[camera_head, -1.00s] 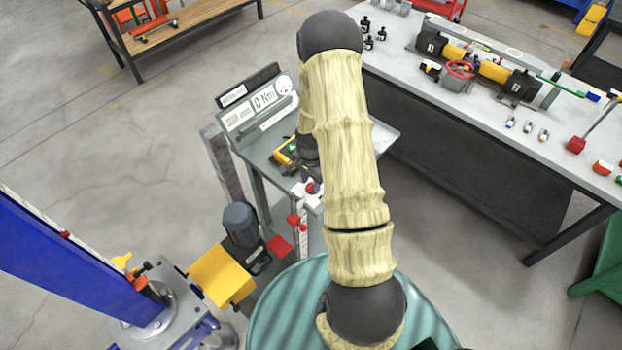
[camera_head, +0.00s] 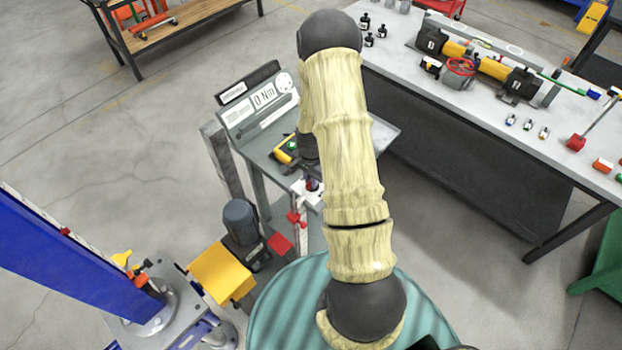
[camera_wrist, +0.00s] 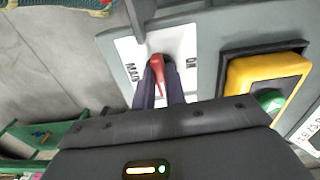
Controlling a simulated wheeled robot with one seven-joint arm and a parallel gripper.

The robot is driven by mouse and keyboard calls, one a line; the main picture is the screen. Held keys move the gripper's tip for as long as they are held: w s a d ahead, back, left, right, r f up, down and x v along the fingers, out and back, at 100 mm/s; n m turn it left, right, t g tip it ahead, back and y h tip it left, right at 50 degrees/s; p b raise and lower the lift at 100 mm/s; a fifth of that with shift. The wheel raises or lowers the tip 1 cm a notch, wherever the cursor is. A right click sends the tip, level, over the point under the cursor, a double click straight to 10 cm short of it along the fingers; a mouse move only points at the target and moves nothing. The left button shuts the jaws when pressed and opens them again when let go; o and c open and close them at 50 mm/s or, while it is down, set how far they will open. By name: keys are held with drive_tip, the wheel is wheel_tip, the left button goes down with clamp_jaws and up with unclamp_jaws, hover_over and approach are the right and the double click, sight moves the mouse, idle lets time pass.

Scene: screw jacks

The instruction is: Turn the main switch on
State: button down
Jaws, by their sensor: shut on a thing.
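The main switch has a red lever (camera_wrist: 157,72) on a white plate (camera_wrist: 181,42) in the wrist view. The plate is lettered "MAIN" on the left and "ON" on the right. The lever runs nearly upright in the picture, between the two words. My gripper (camera_wrist: 160,80) has one dark finger on each side of the lever and is shut on it. The lever's lower end is partly hidden between the fingers. In the head view my arm covers much of this spot, and only part of the white plate (camera_head: 304,194) shows beside the wrist.
A yellow box with a green button (camera_wrist: 270,100) sits right of the switch in the wrist view. The grey panel stand (camera_head: 262,150) carries a display reading "0 Nm". A workbench (camera_head: 450,110) stands to the right. A yellow-ended motor unit (camera_head: 222,274) is at lower left.

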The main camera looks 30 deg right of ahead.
drive_tip(key=n+b, duration=0.2)
drive_tip(key=n, duration=0.1)
drive_tip(key=shift+n, duration=0.4)
drive_tip(key=n+b, duration=0.2)
drive_tip(key=n, duration=0.3)
drive_tip(key=shift+s+d, duration=0.1)
drive_tip(key=shift+d, duration=0.05)
drive_tip(key=n+b, duration=0.1)
drive_tip(key=n, duration=0.3)
drive_tip(key=shift+d+n, duration=0.1)
drive_tip(key=shift+n, duration=0.3)
drive_tip(key=shift+d+r+n, duration=0.1)
drive_tip(key=shift+n, duration=1.9)
drive_tip(key=c, duration=1.4)
unclamp_jaws()
drive_tip(key=shift+c, duration=0.2)
